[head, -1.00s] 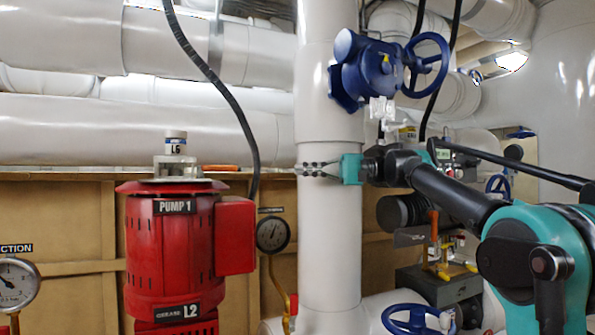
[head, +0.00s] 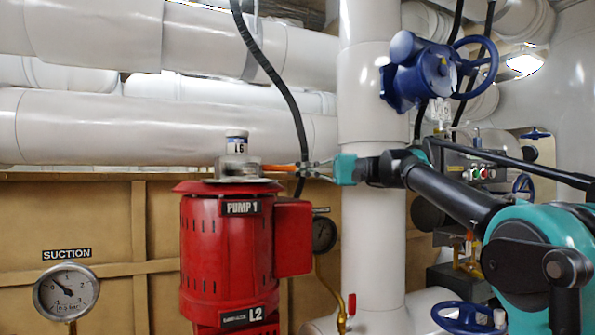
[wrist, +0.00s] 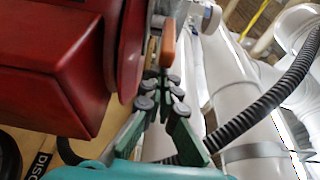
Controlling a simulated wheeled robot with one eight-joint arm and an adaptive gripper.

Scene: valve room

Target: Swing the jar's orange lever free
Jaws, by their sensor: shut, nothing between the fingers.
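The jar (head: 237,152) is small and clear with a white cap and an "L6" label. It stands on the top plate of the red pump. The orange lever (head: 279,168) sticks out from the jar's foot to the right in the head view. In the wrist view the lever (wrist: 168,44) shows its orange end just beyond my fingertips. My gripper (head: 310,169) points left, level with the lever at its outer end. Its green fingers with grey joints (wrist: 164,80) are closed together and empty. I cannot tell whether the fingertips touch the lever.
The red pump (head: 228,250) stands below the jar. A black hose (head: 283,85) hangs down close to the lever. A thick white pipe (head: 372,110) rises behind my gripper. A blue valve (head: 418,75) sits above it. A suction gauge (head: 67,291) is at lower left.

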